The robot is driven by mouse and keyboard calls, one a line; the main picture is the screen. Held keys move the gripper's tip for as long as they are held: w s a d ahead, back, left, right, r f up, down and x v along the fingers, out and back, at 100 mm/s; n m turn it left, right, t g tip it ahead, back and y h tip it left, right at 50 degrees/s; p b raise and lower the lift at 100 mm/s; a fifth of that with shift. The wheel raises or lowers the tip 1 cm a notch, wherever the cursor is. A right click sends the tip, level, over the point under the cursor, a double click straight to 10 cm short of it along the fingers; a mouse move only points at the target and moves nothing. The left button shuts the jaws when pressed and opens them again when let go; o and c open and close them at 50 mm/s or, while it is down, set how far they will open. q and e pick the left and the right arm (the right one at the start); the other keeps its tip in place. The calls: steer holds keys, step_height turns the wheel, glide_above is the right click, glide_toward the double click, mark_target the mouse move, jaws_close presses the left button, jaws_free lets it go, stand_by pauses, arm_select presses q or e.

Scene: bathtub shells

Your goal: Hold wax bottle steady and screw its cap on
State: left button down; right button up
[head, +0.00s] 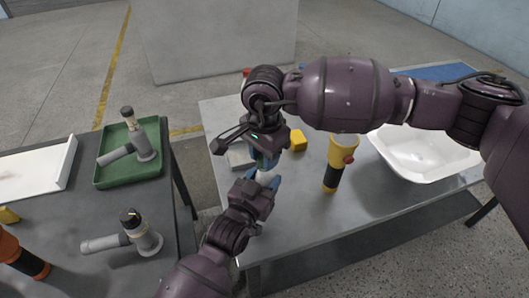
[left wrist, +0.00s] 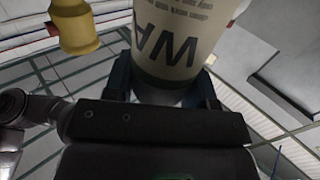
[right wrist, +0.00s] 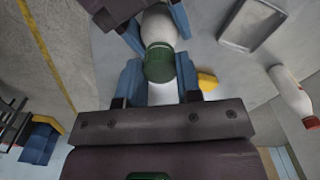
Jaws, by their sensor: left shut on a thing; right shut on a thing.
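The wax bottle, cream with upside-down lettering, fills the top middle of the left wrist view (left wrist: 170,35). My left gripper (left wrist: 165,85) is shut on it; its dark fingers flank the bottle's green-banded end. In the head view, my left gripper (head: 262,182) is just below my right gripper (head: 265,158), over the table's left part. In the right wrist view, blue fingers of my right gripper (right wrist: 160,78) are shut around a green part (right wrist: 165,63) with white below it. I cannot tell which of these is the cap, or whether its thread is seated.
The table carries a grey tray (head: 240,157), a yellow block (head: 298,140), a yellow-and-black container (head: 340,160) and a white basin (head: 425,150). Another table at left holds a green tray (head: 105,180).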

steer(key=m, duration=0.6)
steer(key=shift+m, duration=0.3)
steer(key=m, duration=1.7)
steer(key=shift+m, duration=0.4)
steer(key=m, duration=1.2)
steer(key=shift+f, duration=0.1)
steer(key=m, duration=0.8)
steer(key=a+m, duration=0.1)
steer(key=m, duration=0.1)
steer(key=shift+s, duration=0.1)
steer(key=shift+d+m, duration=0.15)
steer(key=shift+m, duration=0.65)
steer(key=shift+d+m, duration=0.2)
steer(key=shift+m, duration=0.1)
